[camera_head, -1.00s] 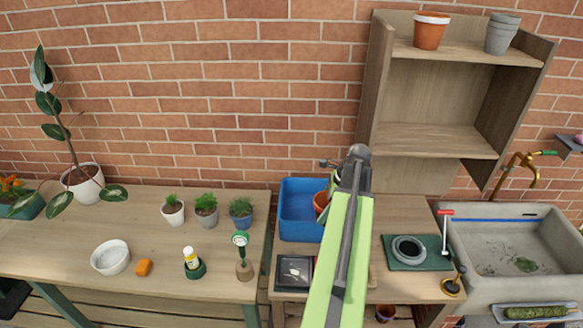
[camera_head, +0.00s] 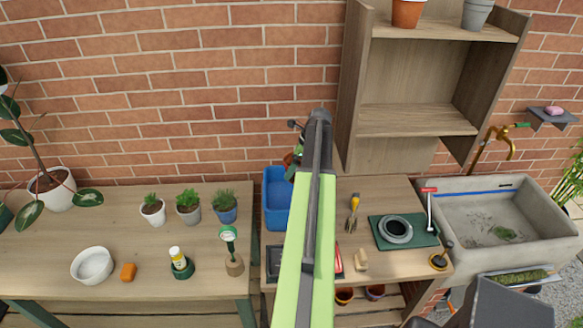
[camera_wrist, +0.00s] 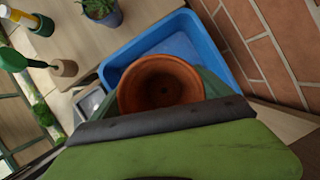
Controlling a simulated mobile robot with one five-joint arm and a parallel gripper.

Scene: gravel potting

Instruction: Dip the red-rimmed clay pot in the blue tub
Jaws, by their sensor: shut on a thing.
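My gripper (camera_head: 297,154) is shut on a reddish-brown clay pot (camera_wrist: 160,88). In the wrist view I look into the pot's open mouth, which appears empty. In the head view only a sliver of the pot (camera_head: 289,159) shows, and my arm hides the rest. The blue tub (camera_head: 275,222) stands at the left end of the right bench. It also shows in the wrist view (camera_wrist: 222,47), beyond the pot, with a blue floor. The pot appears raised by the tub's back right part; its exact height over the rim cannot be told.
Three small potted plants (camera_head: 188,207) stand on the left bench, left of the tub. A yellow-handled tool (camera_head: 352,205) and a green mat (camera_head: 379,234) lie to the right. A wooden shelf (camera_head: 418,120) and brick wall (camera_head: 200,90) are behind.

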